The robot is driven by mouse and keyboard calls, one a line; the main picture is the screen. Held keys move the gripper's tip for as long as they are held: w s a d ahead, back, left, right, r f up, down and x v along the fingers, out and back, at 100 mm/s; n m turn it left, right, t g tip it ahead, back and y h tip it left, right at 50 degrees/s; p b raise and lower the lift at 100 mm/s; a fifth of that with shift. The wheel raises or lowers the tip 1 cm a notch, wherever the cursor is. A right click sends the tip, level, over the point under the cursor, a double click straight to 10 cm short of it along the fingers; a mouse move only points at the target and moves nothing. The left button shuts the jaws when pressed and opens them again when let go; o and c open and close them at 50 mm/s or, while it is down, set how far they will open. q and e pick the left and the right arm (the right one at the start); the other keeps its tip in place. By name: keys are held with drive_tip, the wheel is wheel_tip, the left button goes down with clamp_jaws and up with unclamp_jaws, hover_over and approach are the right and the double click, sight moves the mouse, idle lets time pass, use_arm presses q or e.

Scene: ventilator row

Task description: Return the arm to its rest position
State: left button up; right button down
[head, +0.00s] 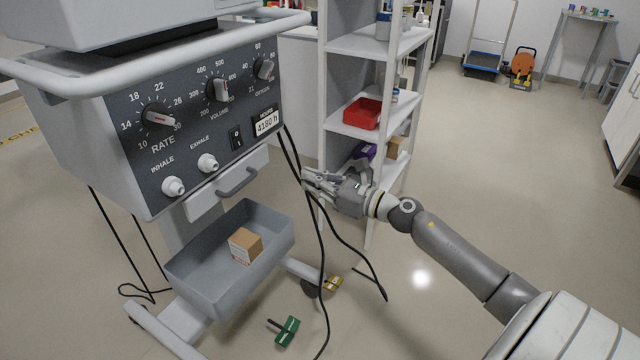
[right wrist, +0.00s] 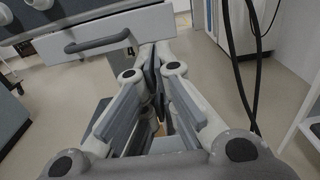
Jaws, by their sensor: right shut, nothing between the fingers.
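My right arm (head: 460,258) reaches in from the lower right in the head view. Its right gripper (head: 308,180) is to the right of the ventilator (head: 150,130), near the drawer and the hanging black cables. In the right wrist view the gripper (right wrist: 153,62) is shut and empty, its fingertips together. There the ventilator's drawer handle (right wrist: 98,43) shows beyond the fingers to the left, apart from them as far as I can tell. My left gripper is not in view.
A grey bin (head: 190,285) with a cardboard box (head: 245,246) hangs low on the ventilator stand. Black cables (head: 318,240) hang close to the gripper. A white shelf (head: 375,45) with a red bin (head: 362,114) stands behind it. A green object (head: 288,331) lies below.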

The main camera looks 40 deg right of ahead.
drive_tip(key=shift+v, duration=0.95)
